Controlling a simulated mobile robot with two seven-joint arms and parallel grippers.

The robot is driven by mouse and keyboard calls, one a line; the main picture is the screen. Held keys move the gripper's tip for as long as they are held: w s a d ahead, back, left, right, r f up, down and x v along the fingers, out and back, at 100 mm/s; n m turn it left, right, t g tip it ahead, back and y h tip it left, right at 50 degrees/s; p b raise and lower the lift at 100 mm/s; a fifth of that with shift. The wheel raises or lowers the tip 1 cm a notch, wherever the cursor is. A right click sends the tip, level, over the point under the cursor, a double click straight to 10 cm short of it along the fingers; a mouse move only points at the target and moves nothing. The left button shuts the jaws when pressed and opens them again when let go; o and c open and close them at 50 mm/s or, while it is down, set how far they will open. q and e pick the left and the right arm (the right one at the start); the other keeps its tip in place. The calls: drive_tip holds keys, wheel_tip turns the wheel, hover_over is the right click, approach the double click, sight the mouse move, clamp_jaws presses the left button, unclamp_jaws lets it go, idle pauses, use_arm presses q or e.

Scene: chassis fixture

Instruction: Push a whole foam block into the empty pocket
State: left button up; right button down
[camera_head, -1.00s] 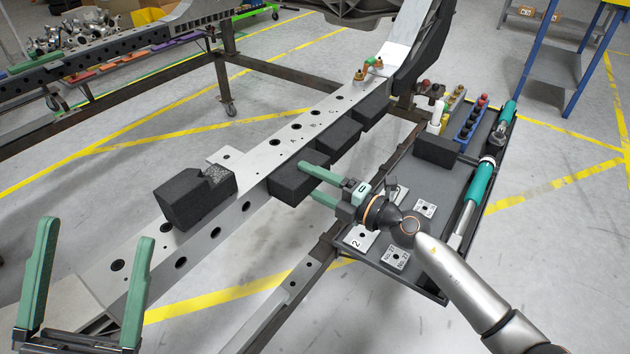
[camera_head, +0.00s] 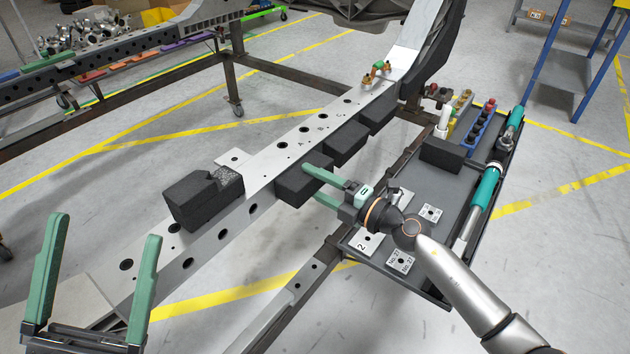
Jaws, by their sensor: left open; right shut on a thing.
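My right gripper (camera_head: 322,184) is shut on a dark foam block (camera_head: 292,187) at the right side of the pale beam (camera_head: 262,170), near the letter A. Its green fingers overlap the block's right part; how deep the block sits is hidden. Two more dark foam blocks, a middle one (camera_head: 346,142) and a far one (camera_head: 377,114), sit along the same side near B and C. Another foam block (camera_head: 196,203) with a speckled, broken-looking corner lies on top of the beam at left. A further foam block (camera_head: 441,154) stands in the grey tray. My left gripper (camera_head: 107,228) is open and empty at lower left.
A brass fitting (camera_head: 377,72) stands at the beam's far end. A dark frame rail (camera_head: 290,300) runs below the beam.

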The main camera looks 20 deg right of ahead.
drive_tip(key=shift+x, duration=0.95)
drive_tip(key=shift+c, duration=0.3)
unclamp_jaws()
drive_tip(key=v, duration=0.8)
drive_tip(key=shift+f, duration=0.1)
drive_tip(key=shift+s+d, duration=0.35)
drive_tip(key=shift+s, duration=0.1)
